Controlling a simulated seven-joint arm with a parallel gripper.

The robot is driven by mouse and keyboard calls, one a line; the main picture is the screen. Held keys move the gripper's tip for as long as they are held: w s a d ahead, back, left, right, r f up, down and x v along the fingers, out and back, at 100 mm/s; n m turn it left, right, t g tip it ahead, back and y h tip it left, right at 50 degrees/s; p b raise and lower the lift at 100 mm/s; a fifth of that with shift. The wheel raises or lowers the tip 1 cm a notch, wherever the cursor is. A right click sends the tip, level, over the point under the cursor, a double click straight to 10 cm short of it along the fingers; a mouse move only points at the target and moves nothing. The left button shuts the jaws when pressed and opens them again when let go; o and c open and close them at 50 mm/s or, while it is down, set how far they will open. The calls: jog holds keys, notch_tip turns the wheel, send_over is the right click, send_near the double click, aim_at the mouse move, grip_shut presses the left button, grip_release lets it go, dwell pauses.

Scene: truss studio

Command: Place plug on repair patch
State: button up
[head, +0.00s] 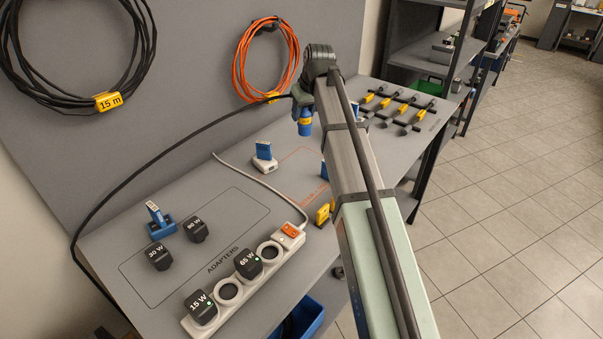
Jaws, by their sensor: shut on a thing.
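My gripper (302,103) is at the far end of my arm, above the back part of the bench. It is shut on a blue plug (305,124), which hangs upright below the jaws, apart from the bench top. The fingertips are small and partly hidden. An orange-outlined patch (297,172) with orange lettering along its front edge is on the grey bench, below and in front of the plug; it looks like the repair patch. My arm hides its right part.
Near the patch stand a white block with a blue card (264,160) and a yellow item (323,214). A power strip (230,293) with black adapters lies at the front left. Rows of grey-and-yellow connectors (395,107) lie at the back right.

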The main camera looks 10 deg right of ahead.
aim_at(308, 131)
jog(key=shift+f, duration=6.1)
jog(key=shift+f, duration=0.15)
jog(key=o, duration=1.2)
jog(key=shift+c, duration=0.2)
jog(key=v, duration=1.2)
jog(key=shift+d, duration=0.1)
